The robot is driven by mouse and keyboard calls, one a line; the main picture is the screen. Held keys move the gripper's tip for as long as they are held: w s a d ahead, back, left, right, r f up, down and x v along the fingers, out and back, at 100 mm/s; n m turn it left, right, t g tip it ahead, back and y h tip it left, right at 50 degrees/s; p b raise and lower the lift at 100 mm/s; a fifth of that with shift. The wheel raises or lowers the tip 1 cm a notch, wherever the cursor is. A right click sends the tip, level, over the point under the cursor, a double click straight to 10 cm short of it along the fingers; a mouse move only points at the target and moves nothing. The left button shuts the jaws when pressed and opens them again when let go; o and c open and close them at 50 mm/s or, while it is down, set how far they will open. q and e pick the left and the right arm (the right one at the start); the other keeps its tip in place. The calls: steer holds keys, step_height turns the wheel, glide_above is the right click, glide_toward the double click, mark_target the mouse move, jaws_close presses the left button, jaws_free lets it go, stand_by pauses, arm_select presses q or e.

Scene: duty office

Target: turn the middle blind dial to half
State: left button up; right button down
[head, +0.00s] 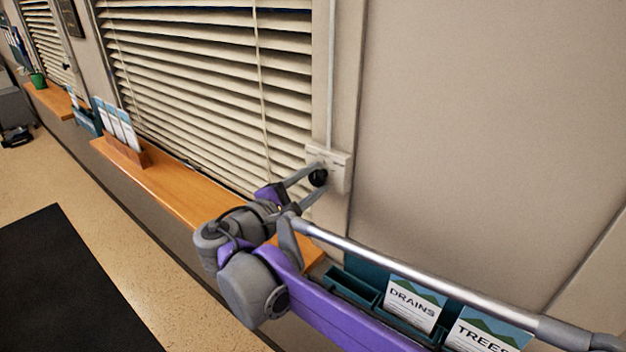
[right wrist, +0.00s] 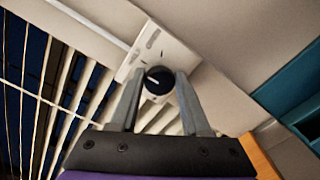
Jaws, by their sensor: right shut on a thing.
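The blind dial (head: 318,177) is a small black round knob on a pale wall plate (head: 341,168) beside the large window blind (head: 210,75). My right gripper (head: 313,182) reaches it from the left and is shut on the knob. In the right wrist view the dial (right wrist: 158,80) sits between the two grey fingers of my right gripper (right wrist: 159,84), and a white pointer line shows on its face. The marks on the plate (right wrist: 160,48) are too small to read. The blind's slats are tilted with dark gaps between them. My left gripper is not in view.
A wooden sill (head: 180,193) runs under the blind, with a leaflet holder (head: 125,152) on it. A teal rack (head: 352,287) with "DRAINS" and "TREES" leaflets hangs below my right arm. Another blind (head: 45,40) and a green pot (head: 38,80) stand far left. A dark mat (head: 70,285) lies on the floor.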

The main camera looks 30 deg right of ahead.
steer(key=shift+f, duration=0.1)
steer(key=shift+c, duration=2)
jaws_free()
steer(key=b+v, duration=0.1)
steer(key=v, duration=0.9)
steer(key=shift+a, duration=0.4)
steer(key=shift+s, duration=0.1)
